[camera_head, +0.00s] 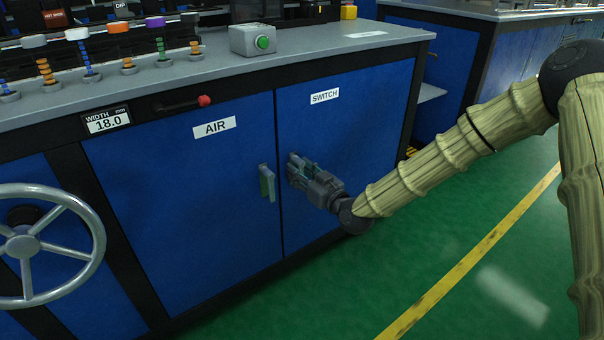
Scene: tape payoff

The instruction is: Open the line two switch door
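The blue door labelled SWITCH (350,130) is on the right half of the cabinet front and looks closed, flush with the door beside it. My gripper (294,168) is at this door's left edge, just right of the seam between the doors. The switch door's handle cannot be made out clearly; my gripper covers the place. Whether the fingers are around a handle, touching it or apart from it cannot be told. No line number shows on the label.
The blue AIR door (205,200) with its grey-green handle (267,183) is close on the left. A red-tipped lever (203,101) and a handwheel (25,243) are farther left. Green floor (440,240) with a yellow line (480,250) is clear at right.

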